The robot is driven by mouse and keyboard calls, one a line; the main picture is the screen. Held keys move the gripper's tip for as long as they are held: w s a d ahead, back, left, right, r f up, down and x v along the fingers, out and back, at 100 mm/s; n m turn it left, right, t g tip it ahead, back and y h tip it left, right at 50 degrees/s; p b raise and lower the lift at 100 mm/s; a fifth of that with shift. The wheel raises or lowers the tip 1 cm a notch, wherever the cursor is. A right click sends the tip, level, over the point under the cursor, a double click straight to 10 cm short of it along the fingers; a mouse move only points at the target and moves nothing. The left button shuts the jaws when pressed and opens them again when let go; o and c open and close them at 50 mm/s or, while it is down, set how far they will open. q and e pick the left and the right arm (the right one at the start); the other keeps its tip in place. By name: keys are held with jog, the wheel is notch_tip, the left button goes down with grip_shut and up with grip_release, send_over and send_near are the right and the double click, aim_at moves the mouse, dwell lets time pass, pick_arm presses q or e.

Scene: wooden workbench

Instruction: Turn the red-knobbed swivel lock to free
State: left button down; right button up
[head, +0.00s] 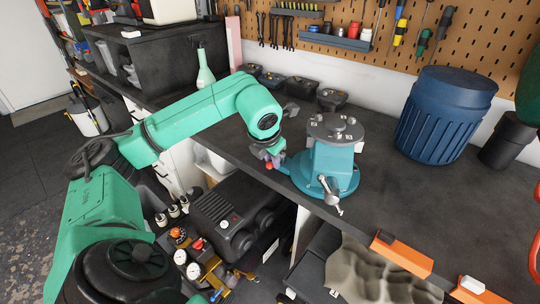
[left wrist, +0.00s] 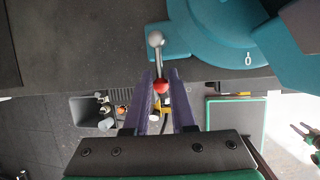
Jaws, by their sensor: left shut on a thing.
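A teal bench vise (head: 332,165) with a round base stands near the front edge of the workbench. The swivel lock is a short silver lever with a round ball end (left wrist: 156,40) and a red knob (left wrist: 162,87), on a teal lug at the left of the base. My left gripper (head: 274,160) reaches it from the left, beyond the bench edge. In the left wrist view its two purple fingers (left wrist: 163,95) are shut on the red knob, one at each side. In the head view the knob is mostly hidden by the gripper. My right gripper is not in view.
Another silver handle (head: 332,199) sticks out at the front of the vise base. A blue ribbed bin (head: 444,115) stands to the right, a green bottle (head: 205,70) and black trays (head: 332,98) behind. Orange pieces (head: 401,255) line the front edge.

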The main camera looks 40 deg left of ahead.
pick_arm(q)
jog(key=shift+f, duration=0.1)
dwell(0.4)
jog(key=c, duration=0.8)
grip_release()
jog(key=shift+s+d+r, duration=0.1)
jog(key=shift+s+r, duration=0.05)
jog(key=shift+r, duration=0.35)
jog(key=p+v, duration=0.1)
jog(key=v, duration=1.2)
jog(key=shift+s+d+r, duration=0.1)
jog(key=shift+s+r, duration=0.1)
jog(key=shift+r, duration=0.15)
